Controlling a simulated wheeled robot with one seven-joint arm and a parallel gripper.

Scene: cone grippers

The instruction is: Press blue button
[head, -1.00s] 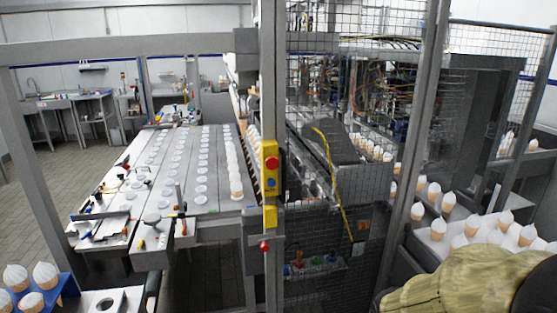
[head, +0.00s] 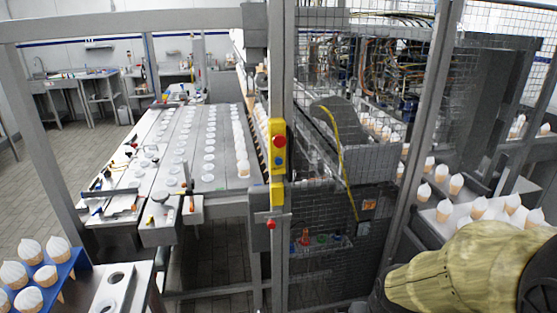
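The blue button (head: 280,160) is a small round spot on the tall yellow control box (head: 277,178) in the middle of the head view. It sits just below a larger red button (head: 279,141) on the same box. The box is fixed to a grey upright post of the machine's frame. My gripper does not show in the head view. A yellowish padded part at the lower right looks like part of my arm, well to the right of the box and apart from it.
A wire-mesh guard (head: 320,130) stands right of the post. A red knob (head: 271,225) sticks out below the box. Left are a conveyor table (head: 175,160) with rows of white cups and a blue rack (head: 65,270) of cones. More cones stand on a tray (head: 425,222) at right.

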